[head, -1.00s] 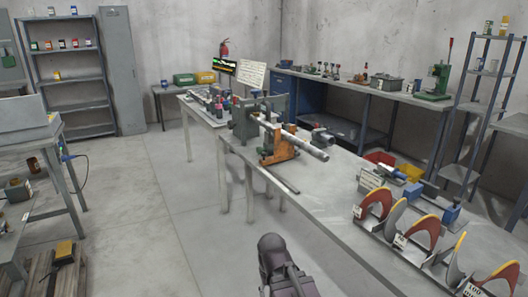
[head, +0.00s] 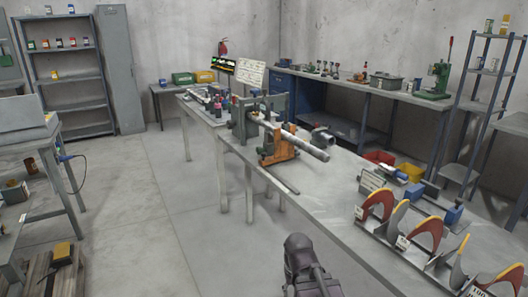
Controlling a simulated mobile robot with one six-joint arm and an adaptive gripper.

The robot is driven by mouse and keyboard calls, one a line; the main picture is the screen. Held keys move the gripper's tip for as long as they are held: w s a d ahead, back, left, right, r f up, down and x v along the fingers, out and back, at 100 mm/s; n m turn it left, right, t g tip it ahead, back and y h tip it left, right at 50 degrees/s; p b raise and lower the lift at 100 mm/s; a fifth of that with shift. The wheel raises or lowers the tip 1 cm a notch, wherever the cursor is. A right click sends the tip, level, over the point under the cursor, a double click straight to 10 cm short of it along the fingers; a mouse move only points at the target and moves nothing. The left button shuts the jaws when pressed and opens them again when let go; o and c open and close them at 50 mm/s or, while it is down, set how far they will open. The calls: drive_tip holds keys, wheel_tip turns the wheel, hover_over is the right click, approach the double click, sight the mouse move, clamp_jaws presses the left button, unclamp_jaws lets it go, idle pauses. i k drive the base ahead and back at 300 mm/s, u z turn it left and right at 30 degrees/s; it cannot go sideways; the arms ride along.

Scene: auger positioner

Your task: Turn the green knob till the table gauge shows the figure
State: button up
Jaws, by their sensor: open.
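A steel shaft (head: 300,145) lies through a grey positioner frame (head: 245,118) and an orange stand (head: 281,147) on the long workbench, in the head view. No gauge can be made out for certain, and no figure can be read. A dark purple-grey part of my arm rises from the bottom edge, well in front of the stand. My gripper's fingers do not show.
A rod (head: 282,182) lies at the bench's left edge. A dark display (head: 222,66) and white board (head: 251,73) stand behind.

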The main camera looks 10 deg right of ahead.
sight(258, 150)
drive_tip(key=u, duration=0.05)
drive_tip(key=i, duration=1)
drive_tip(key=z, duration=0.05)
